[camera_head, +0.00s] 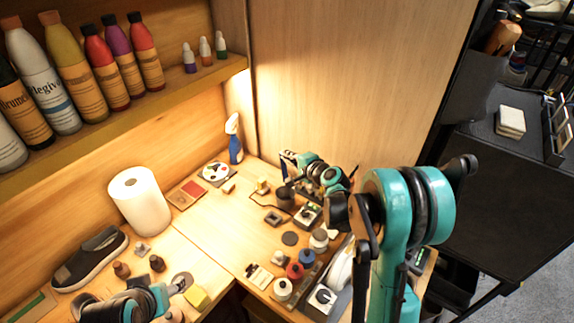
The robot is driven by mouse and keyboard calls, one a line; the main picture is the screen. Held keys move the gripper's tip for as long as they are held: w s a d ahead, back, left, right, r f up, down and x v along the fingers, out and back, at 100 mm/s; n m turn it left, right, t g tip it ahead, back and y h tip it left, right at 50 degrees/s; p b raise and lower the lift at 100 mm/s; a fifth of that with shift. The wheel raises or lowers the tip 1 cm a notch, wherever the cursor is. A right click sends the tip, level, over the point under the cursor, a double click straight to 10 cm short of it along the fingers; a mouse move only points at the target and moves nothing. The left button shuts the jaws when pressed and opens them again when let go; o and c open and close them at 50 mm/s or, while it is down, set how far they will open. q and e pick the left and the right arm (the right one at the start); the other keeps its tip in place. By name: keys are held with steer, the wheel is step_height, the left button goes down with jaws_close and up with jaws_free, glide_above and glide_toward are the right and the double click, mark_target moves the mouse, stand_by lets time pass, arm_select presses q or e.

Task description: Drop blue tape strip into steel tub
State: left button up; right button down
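My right arm rises at the right and reaches back over the bench. Its gripper (292,180) is small and dark, near a dark round cup (285,197); I cannot tell whether its fingers hold anything. My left gripper (168,288) is low at the left, partly cut off by the frame edge, beside a round greyish dish (181,281); its fingers are unclear. I cannot pick out a blue tape strip for certain. I cannot tell which vessel is the steel tub; a small metallic jar (319,240) stands near the bench's right side.
A dark sneaker (91,259) lies at the left, near a paper roll (140,201). A blue spray bottle (235,139) stands in the back corner. Several jars and small tools crowd the right side. Bottles line the shelf (130,112). Bare wood shows at mid-bench.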

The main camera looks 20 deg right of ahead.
steer(key=shift+f+b, duration=4.05)
steer(key=shift+f, duration=1.2)
steer(key=c, duration=1.6)
jaws_free()
steer(key=shift+c, duration=0.2)
steer(key=v, duration=1.2)
